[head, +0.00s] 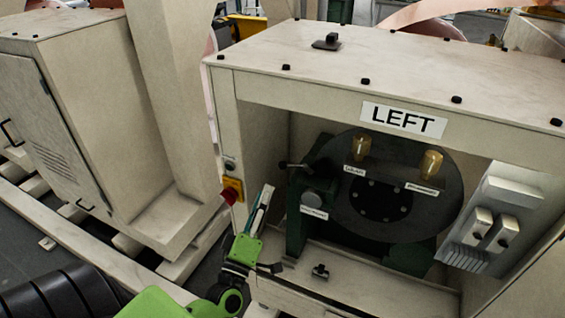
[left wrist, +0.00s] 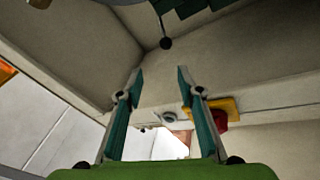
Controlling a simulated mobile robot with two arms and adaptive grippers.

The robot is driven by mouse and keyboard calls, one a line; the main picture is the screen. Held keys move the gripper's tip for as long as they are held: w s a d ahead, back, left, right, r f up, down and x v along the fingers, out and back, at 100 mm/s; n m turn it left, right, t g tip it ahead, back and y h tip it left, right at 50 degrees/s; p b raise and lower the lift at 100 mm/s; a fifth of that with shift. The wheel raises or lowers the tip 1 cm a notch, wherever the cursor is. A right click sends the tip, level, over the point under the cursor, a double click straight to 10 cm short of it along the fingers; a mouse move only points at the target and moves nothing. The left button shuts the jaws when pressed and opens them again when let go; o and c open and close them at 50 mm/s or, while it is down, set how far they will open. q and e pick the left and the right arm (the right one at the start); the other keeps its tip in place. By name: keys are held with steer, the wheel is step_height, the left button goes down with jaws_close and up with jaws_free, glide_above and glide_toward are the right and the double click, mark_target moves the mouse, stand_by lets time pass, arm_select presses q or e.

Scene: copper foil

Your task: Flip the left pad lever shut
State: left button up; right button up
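The open cabinet marked LEFT (head: 403,119) holds a dark green round machine (head: 340,215) with two amber knobs. A thin dark lever with a ball end (head: 290,165) sticks out at the machine's left side. In the left wrist view, a dark rod with a ball end (left wrist: 166,43) hangs just beyond the fingertips; it looks like this lever. My left gripper (head: 267,190) is at the cabinet's left opening, below the lever. In the left wrist view my left gripper (left wrist: 159,72) is open, with nothing between its fingers. My right gripper is not in view.
A red button on a yellow base (head: 232,190) sits on the cabinet's left post, close to my left gripper; it also shows in the left wrist view (left wrist: 222,119). A grey switch box (head: 490,225) is on the right inner wall. A small black fitting (head: 320,271) is on the sill.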

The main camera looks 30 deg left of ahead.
mark_target(283, 164)
arm_select(q)
steer(key=w+p, duration=0.1)
steer(key=w, duration=0.3)
steer(key=w+a+r+m+h+p, duration=0.1)
steer(key=w, duration=0.3)
steer(key=w+a+r+m+g+h+p, duration=0.1)
steer(key=w, duration=0.3)
steer(key=shift+w, duration=0.1)
jaws_close()
